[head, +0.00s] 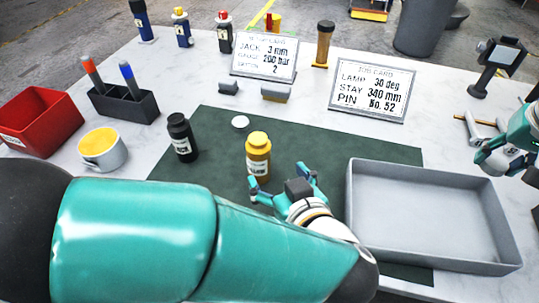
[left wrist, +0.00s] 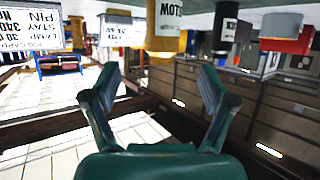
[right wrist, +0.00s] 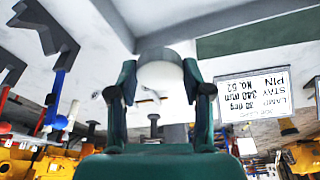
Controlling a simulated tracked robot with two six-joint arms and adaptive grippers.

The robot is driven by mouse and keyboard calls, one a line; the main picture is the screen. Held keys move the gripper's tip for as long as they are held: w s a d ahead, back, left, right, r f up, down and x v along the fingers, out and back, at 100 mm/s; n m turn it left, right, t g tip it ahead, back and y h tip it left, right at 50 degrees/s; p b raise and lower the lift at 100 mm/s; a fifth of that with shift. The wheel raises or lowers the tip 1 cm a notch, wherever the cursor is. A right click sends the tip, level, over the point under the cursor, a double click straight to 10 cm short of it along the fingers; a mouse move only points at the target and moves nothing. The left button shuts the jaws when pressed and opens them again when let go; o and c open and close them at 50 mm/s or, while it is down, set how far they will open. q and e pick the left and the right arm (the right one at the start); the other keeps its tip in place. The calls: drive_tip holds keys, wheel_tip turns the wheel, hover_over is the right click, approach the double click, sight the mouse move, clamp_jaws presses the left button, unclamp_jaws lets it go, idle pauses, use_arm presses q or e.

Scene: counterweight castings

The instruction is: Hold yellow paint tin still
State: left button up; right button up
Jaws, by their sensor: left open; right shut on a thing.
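The only yellow container standing on the green mat is a yellow bottle-shaped tin (head: 258,156) with a yellow cap and white label. It is upright. It also shows upside down in the left wrist view (left wrist: 163,38), beyond and between the fingertips. My left gripper (head: 277,178) is open and empty, its fingers pointing at the tin from the near side, apart from it as far as I can tell. My right gripper (head: 487,152), at the right edge, is shut on a whitish rounded thing (right wrist: 160,76), seen between its fingers in the right wrist view.
A black bottle (head: 182,138) and white disc (head: 240,122) are near the tin. A grey tray (head: 435,262) is right of my left gripper. A white mug with yellow inside (head: 113,161), a red bin (head: 45,128) and a pen holder (head: 125,106) stand left. Cards (head: 371,88) stand behind.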

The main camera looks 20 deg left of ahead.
sight(263, 158)
use_arm(q)
drive_tip(key=x, duration=0.6)
drive_tip(key=shift+w+a+f+b, duration=0.15)
drive_tip(key=shift+w+a+b, duration=0.05)
drive_tip(key=shift+w+b, duration=0.1)
use_arm(e)
drive_tip(key=shift+s+f, duration=0.15)
drive_tip(key=shift+f, duration=0.15)
use_arm(q)
drive_tip(key=shift+a, duration=0.1)
drive_tip(key=x, duration=0.5)
drive_tip(key=shift+s+a, duration=0.1)
drive_tip(key=shift+a, duration=0.05)
use_arm(e)
drive_tip(key=shift+f, duration=0.25)
use_arm(q)
drive_tip(key=c, duration=1.6)
